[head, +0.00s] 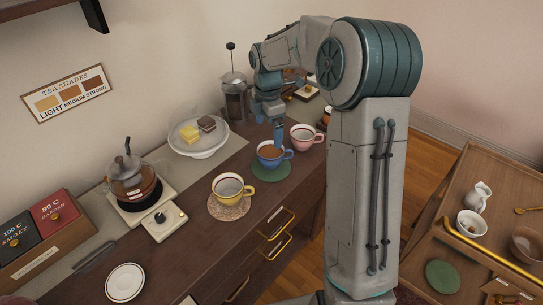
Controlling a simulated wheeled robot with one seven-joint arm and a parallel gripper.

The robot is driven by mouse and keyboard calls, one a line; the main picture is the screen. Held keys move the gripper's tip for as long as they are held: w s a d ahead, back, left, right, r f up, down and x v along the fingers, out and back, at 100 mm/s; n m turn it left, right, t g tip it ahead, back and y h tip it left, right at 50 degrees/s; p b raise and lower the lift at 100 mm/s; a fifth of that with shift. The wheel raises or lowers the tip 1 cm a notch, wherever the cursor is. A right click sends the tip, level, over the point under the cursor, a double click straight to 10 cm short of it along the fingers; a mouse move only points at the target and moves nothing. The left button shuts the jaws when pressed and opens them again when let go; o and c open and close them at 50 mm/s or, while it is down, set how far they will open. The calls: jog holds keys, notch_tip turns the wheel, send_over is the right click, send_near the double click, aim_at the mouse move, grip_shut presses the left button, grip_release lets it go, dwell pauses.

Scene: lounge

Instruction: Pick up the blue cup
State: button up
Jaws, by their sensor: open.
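The blue cup (268,161) stands upright on a green round coaster (271,178) on the dark wooden counter. It holds a brown liquid, and its handle points right. My gripper (279,142) points down at the back right of the cup, close to its rim. The gripper is open. I cannot tell whether the fingers touch the cup or straddle its rim, because they are small and overlap it in this view.
A yellow cup (228,188) stands on a patterned coaster to the left, and a pink cup (303,140) is close on the right. A wooden cart (472,173) is at right.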

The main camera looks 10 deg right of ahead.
aim_at(271, 149)
jog(key=shift+s+d+f+p, duration=0.1)
jog(key=shift+d+f+p, duration=0.1)
jog(key=shift+f, duration=1.2)
jog(key=shift+s+d+f+p, duration=0.1)
jog(key=shift+f+p, duration=0.05)
jog(key=shift+f, duration=1.3)
jog(key=shift+s+d+f+p, duration=0.1)
jog(key=shift+f+p, duration=0.1)
jog(key=shift+f, duration=1.2)
jog(key=c, duration=1.1)
